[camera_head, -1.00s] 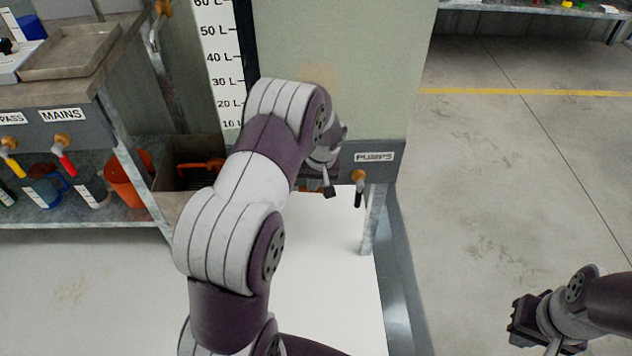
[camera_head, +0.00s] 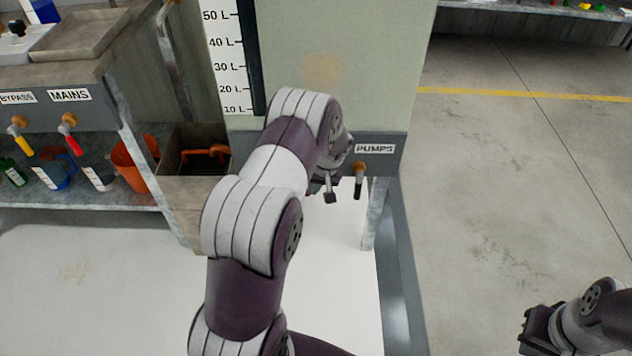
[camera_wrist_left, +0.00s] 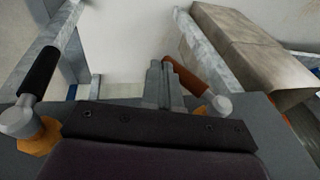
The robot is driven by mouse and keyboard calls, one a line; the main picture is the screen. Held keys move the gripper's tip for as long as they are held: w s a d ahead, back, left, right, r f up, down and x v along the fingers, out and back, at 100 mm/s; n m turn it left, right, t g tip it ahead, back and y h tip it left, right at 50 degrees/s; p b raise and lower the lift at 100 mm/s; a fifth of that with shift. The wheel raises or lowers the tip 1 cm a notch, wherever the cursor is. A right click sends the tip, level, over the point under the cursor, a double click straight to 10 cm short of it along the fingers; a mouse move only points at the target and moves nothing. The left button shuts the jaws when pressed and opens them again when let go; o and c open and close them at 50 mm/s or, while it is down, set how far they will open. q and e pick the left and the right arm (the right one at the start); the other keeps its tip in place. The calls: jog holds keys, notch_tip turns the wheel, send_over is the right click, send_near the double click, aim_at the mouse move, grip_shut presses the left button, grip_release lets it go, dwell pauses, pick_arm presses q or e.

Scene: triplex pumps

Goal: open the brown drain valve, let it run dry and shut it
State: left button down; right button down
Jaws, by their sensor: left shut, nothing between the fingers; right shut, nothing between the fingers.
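The brown drain valve's lever (camera_wrist_left: 205,82) shows in the left wrist view, on a pale metal pivot at the grey panel. It slants up and left, its free end close beside my left gripper (camera_wrist_left: 162,75); I cannot tell whether they touch. My left gripper is shut and empty. In the head view it (camera_head: 330,194) is below the grey panel, left of the PUMPS label, and my arm hides the brown valve. My right gripper (camera_head: 530,328) is shut and empty at the lower right, away from the bench.
A black-handled valve (camera_head: 359,183) hangs under the PUMPS label (camera_head: 375,149), right of my left gripper. An open bin (camera_head: 190,165) with an orange object stands left of my arm. A litre scale (camera_head: 228,60) is on the tank. The bench with MAINS valve (camera_head: 70,135) is further left.

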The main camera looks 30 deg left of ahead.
pick_arm(q)
jog(key=f, duration=0.1)
jog(key=a+f+b, duration=0.1)
jog(key=s, duration=0.1)
jog(key=shift+a+f+b, duration=0.25)
jog(key=shift+f+b, duration=0.15)
jog(key=shift+a, duration=0.1)
jog(key=shift+s+a+f+g+y+b, duration=0.2)
jog(key=shift+g+y+b, duration=0.1)
jog(key=shift+y+b, duration=0.35)
pick_arm(e)
jog(key=shift+f, duration=1.6)
pick_arm(q)
jog(key=shift+a, duration=0.1)
jog(key=shift+w, duration=0.1)
